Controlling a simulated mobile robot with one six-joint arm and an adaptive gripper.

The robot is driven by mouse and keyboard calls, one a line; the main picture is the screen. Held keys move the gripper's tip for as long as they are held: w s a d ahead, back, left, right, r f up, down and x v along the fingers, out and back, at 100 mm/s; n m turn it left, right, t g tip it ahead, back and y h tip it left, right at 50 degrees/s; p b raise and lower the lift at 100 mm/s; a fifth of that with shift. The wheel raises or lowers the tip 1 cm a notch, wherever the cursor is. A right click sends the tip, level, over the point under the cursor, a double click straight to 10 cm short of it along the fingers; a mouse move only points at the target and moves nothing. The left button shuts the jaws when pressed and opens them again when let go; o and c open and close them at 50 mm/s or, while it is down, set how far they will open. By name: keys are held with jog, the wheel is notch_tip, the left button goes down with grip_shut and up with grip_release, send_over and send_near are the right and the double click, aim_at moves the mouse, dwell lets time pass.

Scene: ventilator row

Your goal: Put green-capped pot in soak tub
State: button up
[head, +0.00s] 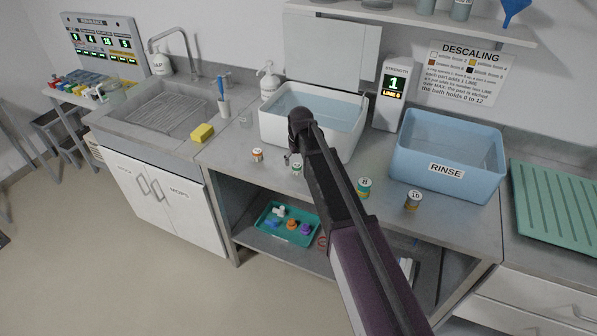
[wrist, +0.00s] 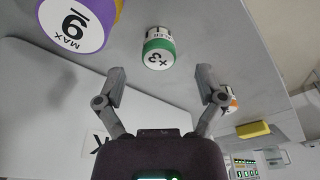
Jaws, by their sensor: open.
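The green-banded white pot (head: 297,169) stands upright on the steel counter, just beside my gripper in the head view. In the wrist view the pot (wrist: 158,52) shows a green band and a label, lying ahead of and between my fingertips without touching them. My gripper (wrist: 162,78) is open and empty, low over the counter; in the head view the arm hides most of it. The white tub (head: 345,139) of clear liquid, apparently the soak tub, stands behind the gripper with its lid raised.
A purple-banded pot (wrist: 78,22) is close beside the green one. An orange-banded pot (head: 257,155) is on the other side. Pots marked 8 (head: 364,188) and 10 (head: 413,201) stand to the right, before the blue RINSE tub (head: 452,185). A yellow sponge (head: 203,133) is at left.

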aim_at(297, 166)
jog(key=shift+w+a+f+b, duration=0.1)
jog(key=shift+w+f+b, duration=0.1)
jog(key=shift+f+b, duration=0.85)
jog(key=shift+w+a+f+b, duration=0.1)
jog(key=shift+w+f+b, duration=0.05)
jog(key=shift+f+b, duration=0.9)
grip_shut()
